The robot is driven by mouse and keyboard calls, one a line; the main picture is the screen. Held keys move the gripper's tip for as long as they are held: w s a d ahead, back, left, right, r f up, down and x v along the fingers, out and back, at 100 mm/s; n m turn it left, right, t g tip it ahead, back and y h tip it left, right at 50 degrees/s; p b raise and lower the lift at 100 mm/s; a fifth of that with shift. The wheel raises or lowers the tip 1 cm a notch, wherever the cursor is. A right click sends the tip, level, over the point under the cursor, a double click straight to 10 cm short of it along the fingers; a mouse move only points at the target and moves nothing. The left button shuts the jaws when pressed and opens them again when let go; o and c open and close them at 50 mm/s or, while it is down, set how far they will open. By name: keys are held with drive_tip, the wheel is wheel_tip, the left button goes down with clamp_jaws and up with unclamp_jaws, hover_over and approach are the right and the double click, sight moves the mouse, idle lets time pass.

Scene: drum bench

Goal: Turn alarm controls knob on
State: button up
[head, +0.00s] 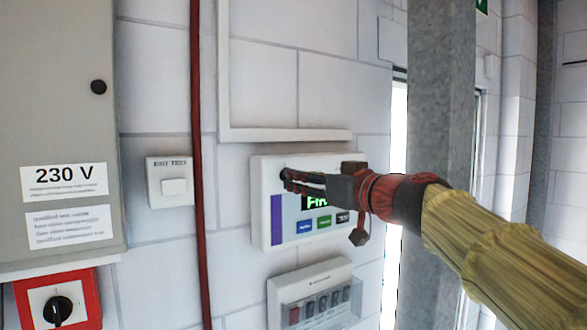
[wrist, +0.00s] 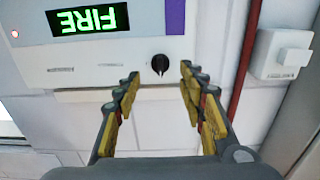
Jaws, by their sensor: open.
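The alarm control panel (head: 262,210) is a white box on the wall with a purple stripe, a green FIRE display and several small buttons. It also shows upside down in the wrist view (wrist: 200,45). Its small black knob (wrist: 160,64) has a pointer ridge and sits on the panel near the display. My gripper (wrist: 160,76) is open, with one fingertip on each side of the knob and visible gaps to it. In the head view my gripper (head: 288,178) reaches across the panel's upper part, covering part of the display; the knob cannot be told apart from the fingertips there.
A white EXIT switch (head: 174,184) and a red vertical pipe (head: 197,120) are left of the panel. A grey 230 V cabinet (head: 55,120) and a red-framed rotary switch (head: 58,308) are further left. A second box (head: 318,280) hangs below. A steel column (head: 437,110) stands right.

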drive_tip(key=shift+p+x, duration=0.85)
drive_tip(key=shift+x, duration=1.65)
drive_tip(key=c, duration=0.3)
clamp_jaws()
